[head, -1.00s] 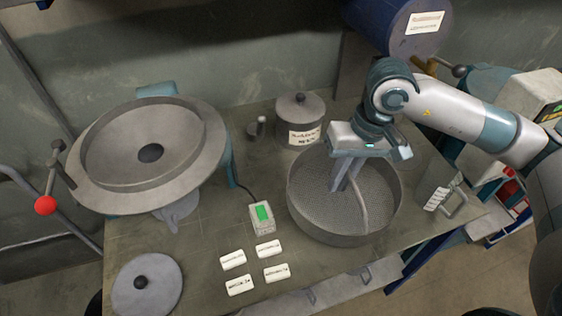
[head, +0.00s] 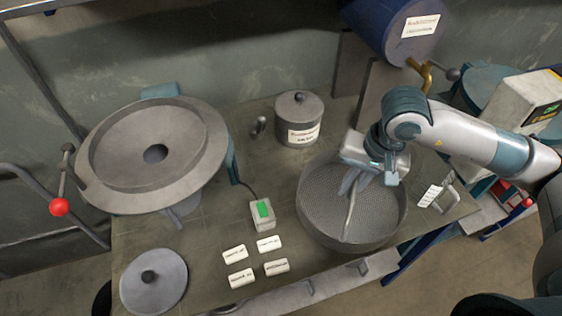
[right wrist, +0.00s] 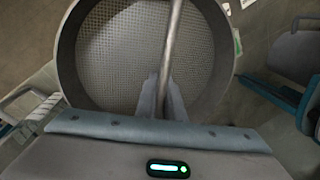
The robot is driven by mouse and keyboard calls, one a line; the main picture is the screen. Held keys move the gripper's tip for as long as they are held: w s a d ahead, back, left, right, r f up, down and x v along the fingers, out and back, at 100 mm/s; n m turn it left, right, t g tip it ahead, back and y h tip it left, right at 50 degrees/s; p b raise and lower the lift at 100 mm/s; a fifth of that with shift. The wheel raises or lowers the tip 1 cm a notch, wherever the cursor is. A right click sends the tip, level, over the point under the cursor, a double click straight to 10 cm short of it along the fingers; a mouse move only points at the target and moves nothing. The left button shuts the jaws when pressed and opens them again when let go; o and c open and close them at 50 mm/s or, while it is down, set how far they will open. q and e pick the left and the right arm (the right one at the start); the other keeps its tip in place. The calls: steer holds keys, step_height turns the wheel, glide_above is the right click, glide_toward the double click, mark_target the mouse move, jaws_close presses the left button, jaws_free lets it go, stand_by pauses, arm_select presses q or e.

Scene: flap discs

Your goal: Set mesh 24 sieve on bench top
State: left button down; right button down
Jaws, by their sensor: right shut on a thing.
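A round grey sieve (head: 400,222) with a mesh floor and a bar handle across it is at the right front of the bench top (head: 215,255). Its mesh number cannot be read. My right gripper (head: 351,187) is shut on the bar handle, inside the rim. In the right wrist view, the fingers (right wrist: 163,98) close around the bar, with the sieve's mesh (right wrist: 115,60) behind it. The sieve appears low over or on the bench; whether its bottom touches cannot be told. My left gripper is not in view.
A large round machine (head: 100,190) stands at the left, with a lidded disc (head: 165,290) before it. A lidded pot (head: 299,112) stands behind the sieve. A small box with a green display (head: 262,214) and several white labels (head: 240,279) lie left of the sieve.

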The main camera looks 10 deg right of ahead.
mark_target(373, 214)
steer(key=s+d+m+p, duration=0.1)
steer(key=m, duration=0.2)
steer(key=s+d+m+h+p, duration=0.1)
steer(key=s+m+p, duration=0.1)
steer(key=s+d+r+m+t+p, duration=0.1)
steer(key=d+m+p, duration=0.1)
steer(key=m, duration=0.1)
steer(key=shift+s+r+m, duration=0.1)
steer(key=shift+s+m, duration=0.05)
steer(key=shift+m, duration=0.15)
steer(key=shift+s+d+m+h+p, duration=0.3)
steer(key=shift+s+d+m+p, duration=0.15)
steer(key=shift+m, duration=0.55)
